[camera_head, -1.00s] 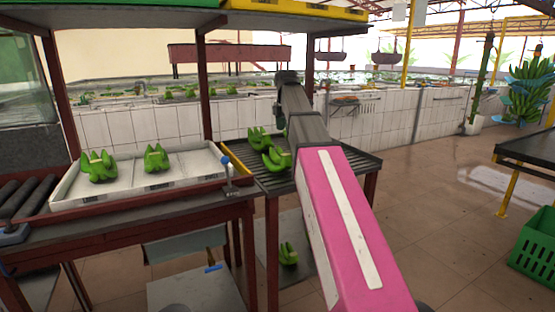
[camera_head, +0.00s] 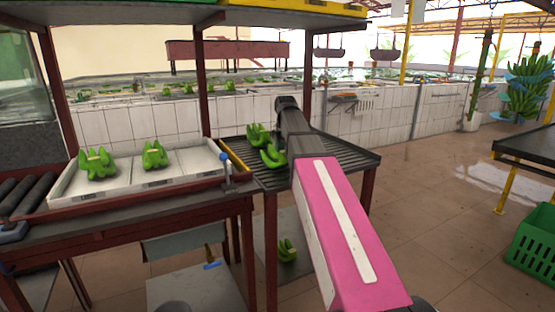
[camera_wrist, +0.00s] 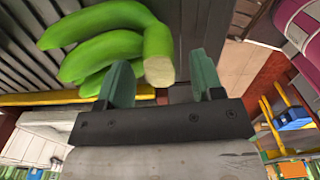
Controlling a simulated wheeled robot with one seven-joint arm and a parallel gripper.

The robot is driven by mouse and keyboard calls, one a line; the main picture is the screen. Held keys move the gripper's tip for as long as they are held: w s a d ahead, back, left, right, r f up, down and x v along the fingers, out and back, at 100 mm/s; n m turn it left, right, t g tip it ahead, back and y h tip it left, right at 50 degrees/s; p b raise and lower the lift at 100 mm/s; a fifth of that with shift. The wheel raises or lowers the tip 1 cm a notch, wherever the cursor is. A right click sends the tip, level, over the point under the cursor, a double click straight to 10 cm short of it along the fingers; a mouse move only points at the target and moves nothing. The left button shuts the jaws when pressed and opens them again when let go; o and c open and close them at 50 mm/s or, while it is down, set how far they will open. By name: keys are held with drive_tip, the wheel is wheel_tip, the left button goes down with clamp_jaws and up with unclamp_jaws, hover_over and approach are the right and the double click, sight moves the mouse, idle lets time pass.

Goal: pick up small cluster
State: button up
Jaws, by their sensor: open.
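A small cluster of green bananas (camera_wrist: 107,42) lies on a dark slatted rack (camera_wrist: 25,75) in the wrist view, its pale cut end toward my gripper. My gripper (camera_wrist: 170,78) is open; its left finger is close to or overlapping the cluster in the picture, and contact cannot be told. The space between the fingers shows the cluster's cut end at its edge. In the head view two green clusters sit on the rack, one at the back (camera_head: 258,135) and one in front (camera_head: 272,157), beside my arm. My gripper is hidden there behind the arm.
A white tray (camera_head: 130,190) with two clusters (camera_head: 97,163) (camera_head: 154,155) stands on the left table. Another cluster (camera_head: 287,250) lies low under the rack. A green crate (camera_head: 533,245) and a dark table (camera_head: 528,148) are at the right. The floor between is clear.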

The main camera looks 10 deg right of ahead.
drive_tip(key=shift+f, duration=0.15)
drive_tip(key=shift+c, duration=0.3)
clamp_jaws()
